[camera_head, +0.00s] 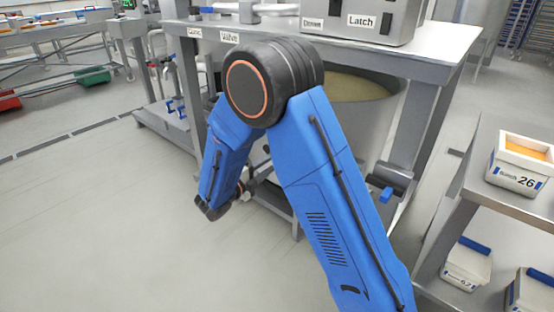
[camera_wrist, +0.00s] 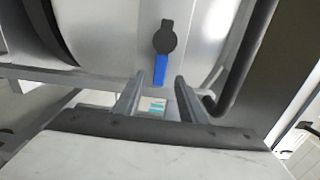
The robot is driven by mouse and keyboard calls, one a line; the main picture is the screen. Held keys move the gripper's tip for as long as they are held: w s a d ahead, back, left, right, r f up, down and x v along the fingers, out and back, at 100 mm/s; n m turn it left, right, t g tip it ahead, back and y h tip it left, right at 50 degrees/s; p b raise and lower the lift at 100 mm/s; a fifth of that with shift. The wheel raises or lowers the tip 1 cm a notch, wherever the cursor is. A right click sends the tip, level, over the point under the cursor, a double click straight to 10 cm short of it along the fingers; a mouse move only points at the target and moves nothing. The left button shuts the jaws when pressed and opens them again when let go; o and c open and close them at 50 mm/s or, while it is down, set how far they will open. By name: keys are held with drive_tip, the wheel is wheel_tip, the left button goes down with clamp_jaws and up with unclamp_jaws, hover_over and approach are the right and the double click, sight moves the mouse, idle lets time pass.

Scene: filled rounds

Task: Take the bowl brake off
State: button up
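A blue lever (camera_wrist: 160,70) hangs down from a dark round pivot (camera_wrist: 165,37) on a pale metal surface in the wrist view. No label on it is readable, so I cannot tell for sure that it is the bowl brake. My gripper (camera_wrist: 160,80) is open, with its fingers either side of the lever's lower end in the picture; I see no clear contact. In the head view the large grey bowl (camera_head: 372,118) with beige contents stands under the bench, partly hidden by my arm. A blue-tipped lever (camera_head: 386,194) sits on a dark bracket to its right.
The bench (camera_head: 440,45) carries a grey box (camera_head: 365,22) labelled "Latch" and a "Valve" label (camera_head: 229,38). At right a shelf (camera_head: 500,195) holds white bins, one marked 26 (camera_head: 517,181). A dark bent bar (camera_wrist: 245,65) stands right of my fingers. Floor at left is clear.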

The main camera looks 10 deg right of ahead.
drive_tip(key=shift+x, duration=2.6)
clamp_jaws()
